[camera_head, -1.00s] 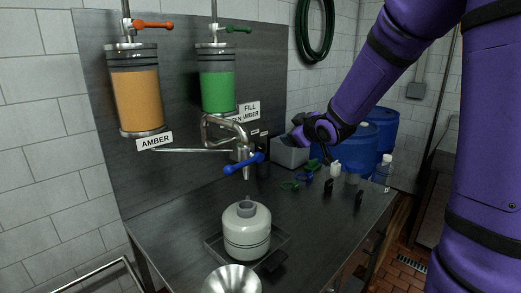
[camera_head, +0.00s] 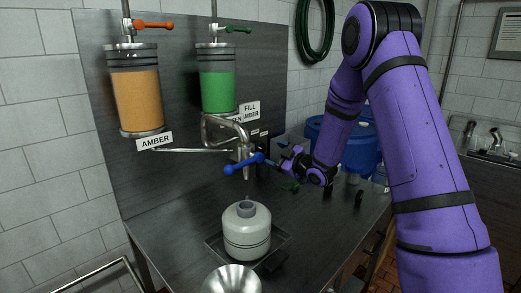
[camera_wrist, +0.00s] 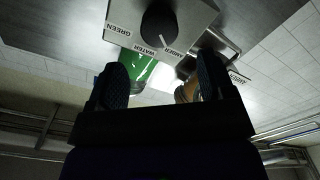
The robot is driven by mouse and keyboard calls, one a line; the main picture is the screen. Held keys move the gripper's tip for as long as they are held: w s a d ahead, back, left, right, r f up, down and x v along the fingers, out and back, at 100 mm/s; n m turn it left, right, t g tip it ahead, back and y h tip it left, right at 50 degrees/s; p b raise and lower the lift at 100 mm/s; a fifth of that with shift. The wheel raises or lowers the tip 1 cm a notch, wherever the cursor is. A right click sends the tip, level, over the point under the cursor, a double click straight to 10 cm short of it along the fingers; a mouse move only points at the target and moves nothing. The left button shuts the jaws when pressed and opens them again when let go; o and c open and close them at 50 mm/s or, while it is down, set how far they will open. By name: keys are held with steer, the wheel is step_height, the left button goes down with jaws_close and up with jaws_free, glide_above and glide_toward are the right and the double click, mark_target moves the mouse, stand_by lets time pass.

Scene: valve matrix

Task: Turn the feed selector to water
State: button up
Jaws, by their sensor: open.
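The feed selector is a black round knob (camera_wrist: 160,24) on a grey box, at the top middle of the wrist view. GREEN, WATER and AMBER labels (camera_wrist: 144,48) run along the box edge beside it. Its white pointer line lies between WATER and AMBER, seemingly nearer AMBER. My gripper (camera_wrist: 161,80) is open, with its two dark fingers apart and nothing between them. The knob lies ahead of the fingertips, about midway between them, with no contact visible. In the head view my gripper (camera_head: 284,164) is right of the blue-handled spout; I cannot make out the knob there.
A blue lever (camera_head: 243,163) on the spout is close left of my gripper. Amber (camera_head: 136,98) and green (camera_head: 217,90) cylinders hang on the backboard. A white jug (camera_head: 246,232) and a metal funnel (camera_head: 232,280) are below. Blue drums (camera_head: 360,150) stand behind my arm.

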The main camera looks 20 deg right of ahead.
mark_target(261, 149)
steer(key=x, duration=0.8)
steer(key=shift+s, duration=0.1)
steer(key=c, duration=0.9)
